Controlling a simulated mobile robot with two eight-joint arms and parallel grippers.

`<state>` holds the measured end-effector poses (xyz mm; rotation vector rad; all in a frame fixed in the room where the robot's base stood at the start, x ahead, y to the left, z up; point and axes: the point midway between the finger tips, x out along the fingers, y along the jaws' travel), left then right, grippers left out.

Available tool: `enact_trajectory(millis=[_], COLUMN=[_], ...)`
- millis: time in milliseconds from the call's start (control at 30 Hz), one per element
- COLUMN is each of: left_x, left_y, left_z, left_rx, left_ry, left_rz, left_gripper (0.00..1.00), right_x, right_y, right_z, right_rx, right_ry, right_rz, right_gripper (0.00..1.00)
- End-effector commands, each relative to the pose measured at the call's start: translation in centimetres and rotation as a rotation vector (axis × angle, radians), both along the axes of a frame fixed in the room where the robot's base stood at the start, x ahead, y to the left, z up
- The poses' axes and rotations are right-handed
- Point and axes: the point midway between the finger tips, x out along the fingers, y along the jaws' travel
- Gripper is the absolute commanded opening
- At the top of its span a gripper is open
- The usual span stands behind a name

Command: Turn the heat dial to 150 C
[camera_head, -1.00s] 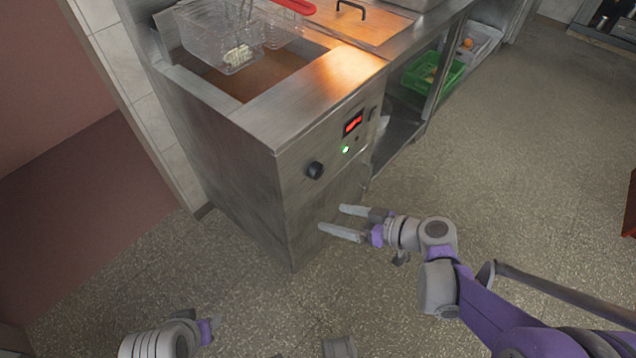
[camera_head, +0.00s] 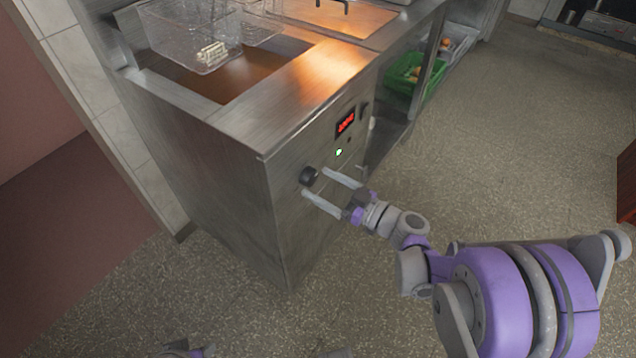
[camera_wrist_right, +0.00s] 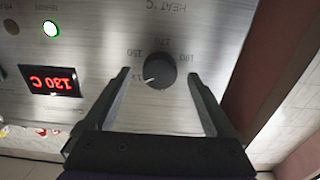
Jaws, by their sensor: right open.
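The heat dial (camera_head: 309,176) is a black round knob on the steel front of the fryer. In the right wrist view the dial (camera_wrist_right: 159,70) has a white pointer mark toward the 130 label, with 150, 170 and 190 around it. The red display (camera_wrist_right: 55,81) reads 130 C, upside down in that view. My right gripper (camera_head: 315,181) is open, its fingertips at the dial, one on either side. In the wrist view gaps show between both fingers and the knob. Only a sliver of my left arm shows at the bottom edge of the head view; its gripper is hidden.
A green light (camera_head: 339,153) is lit below the display, and a dark switch (camera_head: 364,110) is to its right. A wire basket (camera_head: 190,35) hangs over the fryer well. A green crate (camera_head: 405,75) sits on a low shelf.

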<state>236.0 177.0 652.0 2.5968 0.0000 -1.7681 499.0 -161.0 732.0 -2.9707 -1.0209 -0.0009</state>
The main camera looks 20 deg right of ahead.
Motion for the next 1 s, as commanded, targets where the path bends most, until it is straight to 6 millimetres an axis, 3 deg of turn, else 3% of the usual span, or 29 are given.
enact_trajectory(millis=[167, 467, 900, 1000], left_x=[0.04, 0.04, 0.04, 0.04], left_y=[0.00, 0.00, 0.00, 0.00], left_z=[-0.21, -0.20, -0.20, -0.20], left_rx=[0.000, 0.000, 0.000, 0.000], left_ry=[0.000, 0.000, 0.000, 0.000], left_rz=[0.000, 0.000, 0.000, 0.000], left_gripper=[0.50, 0.50, 0.50, 0.50], right_x=[1.03, 1.16, 1.13, 1.13], right_y=[0.84, 0.93, 0.92, 0.92], right_z=[-0.01, 0.01, 0.01, 0.01], right_rx=[0.000, -0.001, -0.001, 0.000], right_ry=[0.000, 0.001, 0.001, 0.001], right_rz=[0.001, 0.000, 0.000, 0.001], right_gripper=[0.90, 0.88, 0.09, 0.05])
